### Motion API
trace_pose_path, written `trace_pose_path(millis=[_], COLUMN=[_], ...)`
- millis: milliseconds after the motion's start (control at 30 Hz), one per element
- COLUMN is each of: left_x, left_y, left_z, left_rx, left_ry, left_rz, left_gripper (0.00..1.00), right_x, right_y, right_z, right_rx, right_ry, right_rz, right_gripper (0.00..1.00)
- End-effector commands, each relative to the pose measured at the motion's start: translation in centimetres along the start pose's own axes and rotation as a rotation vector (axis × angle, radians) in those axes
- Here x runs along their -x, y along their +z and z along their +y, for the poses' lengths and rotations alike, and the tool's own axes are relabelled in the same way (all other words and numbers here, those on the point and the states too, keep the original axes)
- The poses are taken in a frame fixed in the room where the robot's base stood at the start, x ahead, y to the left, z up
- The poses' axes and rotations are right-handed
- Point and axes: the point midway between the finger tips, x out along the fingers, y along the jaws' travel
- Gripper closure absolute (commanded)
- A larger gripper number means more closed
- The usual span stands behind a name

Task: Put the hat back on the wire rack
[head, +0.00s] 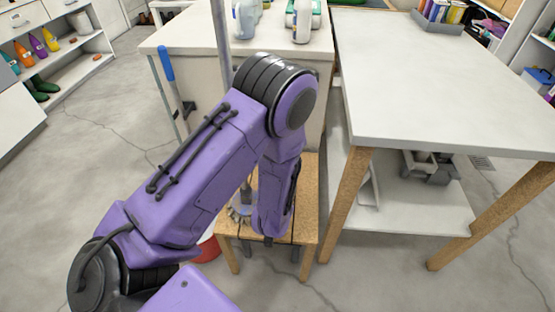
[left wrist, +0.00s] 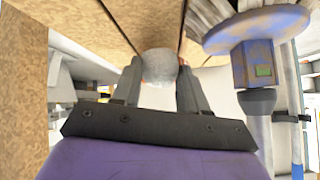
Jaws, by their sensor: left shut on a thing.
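My left gripper (left wrist: 158,80) is shut on a small rounded grey thing (left wrist: 159,66), held between its two fingertips. I cannot tell whether this is the hat or part of another object. In the head view the left arm reaches down to a low wooden stool (head: 308,200), and its wrist hides the fingertips. The stool's wooden surface (left wrist: 75,20) fills the top of the left wrist view. I cannot make out a whole hat or a wire rack in either view. My right gripper is not in view.
A blue-and-grey object (left wrist: 255,50) is close to the right of the gripper. A white-topped table (head: 440,80) stands right of the stool. A white cabinet (head: 185,38) with bottles (head: 303,20) stands behind. A red bucket (head: 208,249) is beside the stool. Floor at left is mostly clear.

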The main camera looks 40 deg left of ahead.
Motion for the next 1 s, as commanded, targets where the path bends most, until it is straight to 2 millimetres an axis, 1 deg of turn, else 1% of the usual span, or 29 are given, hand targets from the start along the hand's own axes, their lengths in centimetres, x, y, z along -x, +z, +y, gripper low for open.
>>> trace_pose_path(millis=[100,200,233,300,467,600,633,900,1000], left_x=[-1.5,-3.0,-3.3,-3.5,-3.4,-3.6,-3.5,-3.5,-2.9], left_y=[0.4,2.0,2.2,2.4,2.3,2.5,2.5,2.4,2.1], left_z=[-0.3,0.2,0.3,0.4,0.4,0.5,0.4,0.4,0.4], left_rx=[0.001,-0.001,-0.001,0.0,0.0,-0.001,0.0,0.0,-0.001], left_ry=[-0.002,-0.001,-0.001,0.0,0.0,0.0,0.0,0.0,0.0], left_rz=[0.0,-0.002,0.0,0.001,0.001,0.001,0.001,0.001,0.001], left_gripper=[0.88,0.88,0.88,0.88,0.88,0.88,0.47,0.46,0.46], right_x=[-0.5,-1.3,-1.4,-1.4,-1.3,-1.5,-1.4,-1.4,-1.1], right_y=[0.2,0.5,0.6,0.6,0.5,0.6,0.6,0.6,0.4], right_z=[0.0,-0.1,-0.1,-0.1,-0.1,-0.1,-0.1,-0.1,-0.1], right_rx=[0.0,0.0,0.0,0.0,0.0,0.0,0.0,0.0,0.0], right_ry=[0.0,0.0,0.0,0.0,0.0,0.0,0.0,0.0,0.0], right_rz=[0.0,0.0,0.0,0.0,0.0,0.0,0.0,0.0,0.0], right_gripper=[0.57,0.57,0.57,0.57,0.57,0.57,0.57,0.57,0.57])
